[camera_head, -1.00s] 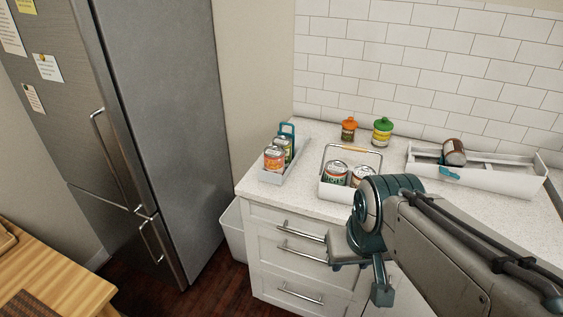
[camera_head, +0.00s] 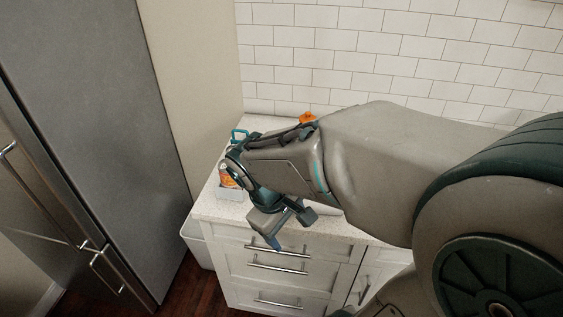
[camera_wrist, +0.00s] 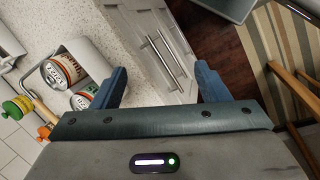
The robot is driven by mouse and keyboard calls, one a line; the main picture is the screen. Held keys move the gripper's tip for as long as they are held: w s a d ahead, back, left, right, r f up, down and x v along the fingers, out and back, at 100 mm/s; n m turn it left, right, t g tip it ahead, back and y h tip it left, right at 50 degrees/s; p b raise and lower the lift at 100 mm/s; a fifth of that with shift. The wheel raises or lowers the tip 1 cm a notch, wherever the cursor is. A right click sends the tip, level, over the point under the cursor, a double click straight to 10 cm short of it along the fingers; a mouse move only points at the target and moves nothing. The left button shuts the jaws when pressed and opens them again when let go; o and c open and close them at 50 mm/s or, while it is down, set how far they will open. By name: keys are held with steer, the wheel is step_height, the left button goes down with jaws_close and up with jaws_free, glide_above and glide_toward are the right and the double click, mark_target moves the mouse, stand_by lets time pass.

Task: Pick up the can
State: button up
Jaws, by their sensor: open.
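Several cans are in view, and I cannot tell which one the task means. In the wrist view, a can with a white and orange-brown label (camera_wrist: 62,71) and a second can (camera_wrist: 82,101) stand in a white caddy (camera_wrist: 92,57) on the counter. An orange-labelled can (camera_head: 227,177) shows in a small tray (camera_head: 232,193) at the counter's left end, partly hidden by my arm. My gripper (camera_head: 289,228) is open and empty in front of the drawers; in the wrist view its fingers (camera_wrist: 160,67) are right of the caddy.
The speckled counter (camera_head: 213,208) sits above white drawers (camera_head: 275,264). A tall grey fridge (camera_head: 90,120) stands left. An orange-lidded jar (camera_head: 307,117) is by the tiled wall; a green-lidded jar (camera_wrist: 17,107) shows in the wrist view. Wooden furniture (camera_wrist: 295,85) stands at right there.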

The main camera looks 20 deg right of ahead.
steer(key=w+a+f+n+t+h+p, duration=0.1)
steer(key=w+n+t+h+p, duration=0.3)
steer(key=w+n+h, duration=0.85)
steer(key=w+d+f+n+y+b, duration=0.1)
steer(key=d+f+b, duration=0.1)
steer(key=d, duration=0.1)
steer(key=w+d+f+n+b, duration=0.1)
steer(key=w+d+f+b, duration=0.1)
steer(key=d, duration=0.2)
steer(key=w+d+f+n+y+b, duration=0.1)
steer(key=d+f+b, duration=0.1)
steer(key=d, duration=0.2)
steer(key=shift+w+f+n+y, duration=0.2)
steer(key=shift+w+n+y, duration=0.05)
steer(key=shift+w+y, duration=0.1)
steer(key=shift+d, duration=0.3)
steer(key=shift+r, duration=0.1)
steer(key=c, duration=0.8)
steer(key=shift+c, duration=0.2)
